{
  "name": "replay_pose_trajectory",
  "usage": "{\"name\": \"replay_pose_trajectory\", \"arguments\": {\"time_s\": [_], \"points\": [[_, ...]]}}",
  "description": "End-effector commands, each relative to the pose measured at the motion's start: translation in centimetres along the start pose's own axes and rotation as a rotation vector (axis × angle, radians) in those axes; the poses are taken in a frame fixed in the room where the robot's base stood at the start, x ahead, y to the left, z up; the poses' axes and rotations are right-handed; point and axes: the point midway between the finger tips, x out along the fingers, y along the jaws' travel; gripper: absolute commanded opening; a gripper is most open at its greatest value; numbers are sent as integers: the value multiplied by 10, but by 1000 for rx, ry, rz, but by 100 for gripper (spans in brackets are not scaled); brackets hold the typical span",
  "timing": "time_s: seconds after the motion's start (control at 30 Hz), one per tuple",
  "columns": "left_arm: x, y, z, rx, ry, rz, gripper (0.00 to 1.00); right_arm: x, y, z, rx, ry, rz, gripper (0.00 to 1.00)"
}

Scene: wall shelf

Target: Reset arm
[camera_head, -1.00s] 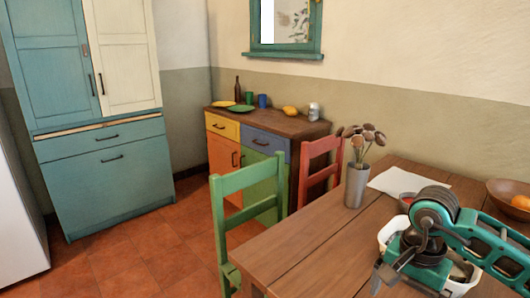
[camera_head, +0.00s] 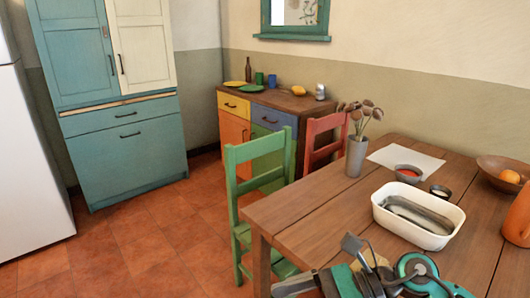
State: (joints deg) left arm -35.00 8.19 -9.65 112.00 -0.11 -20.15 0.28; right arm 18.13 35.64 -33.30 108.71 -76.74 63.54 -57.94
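My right arm's gripper (camera_head: 325,270) shows at the bottom edge of the head view, low in front of the wooden table (camera_head: 325,222). Its grey end parts and green housing are partly cut off by the frame, and whether its fingers are apart is unclear. I see nothing held in it. My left gripper is out of view. A white tub (camera_head: 390,223) stands on the table behind the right gripper, with a dark, long object (camera_head: 418,213) lying in it. The gripper appears apart from the tub.
A grey vase (camera_head: 356,158) with dried stems, a white sheet (camera_head: 408,158), small bowls (camera_head: 408,174), a wooden bowl (camera_head: 490,176) with an orange fruit and an orange jug (camera_head: 517,222) are on the table. A green chair (camera_head: 233,190) stands left of it. Floor (camera_head: 150,245) at left is clear.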

Motion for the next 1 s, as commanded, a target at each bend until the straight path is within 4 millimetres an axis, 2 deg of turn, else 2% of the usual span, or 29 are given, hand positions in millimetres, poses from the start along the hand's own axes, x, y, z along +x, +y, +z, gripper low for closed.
{"name": "replay_pose_trajectory", "arguments": {"time_s": [0.07,0.13,0.2,0.27,0.37,0.43,0.5,0.6,0.63,0.7,0.8,0.9,1.0], "points": [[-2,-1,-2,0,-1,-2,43,9,0,26,277,-274,-44,100],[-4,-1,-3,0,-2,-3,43,3,-10,42,545,-508,-82,100],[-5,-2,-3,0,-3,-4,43,-10,-24,45,830,-736,-114,100],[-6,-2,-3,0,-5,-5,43,-25,-38,34,1084,-928,-139,100],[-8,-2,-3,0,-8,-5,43,-51,-54,-7,1518,-1243,-175,100],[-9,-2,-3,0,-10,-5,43,-65,-57,-52,1825,-1464,-199,100],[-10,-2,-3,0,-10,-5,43,-72,-48,-102,2113,-1675,-219,100],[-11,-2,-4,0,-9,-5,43,-74,-24,-161,2426,-1918,-241,100],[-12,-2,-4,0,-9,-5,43,-73,-16,-175,-2413,1909,236,100],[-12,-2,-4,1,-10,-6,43,-70,1,-201,-2270,1801,220,100],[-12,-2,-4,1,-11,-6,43,-65,19,-223,-2140,1706,204,100],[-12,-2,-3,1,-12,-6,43,-63,27,-232,-2083,1666,196,100],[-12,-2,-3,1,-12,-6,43,-63,27,-232,-2083,1666,196,100]]}}
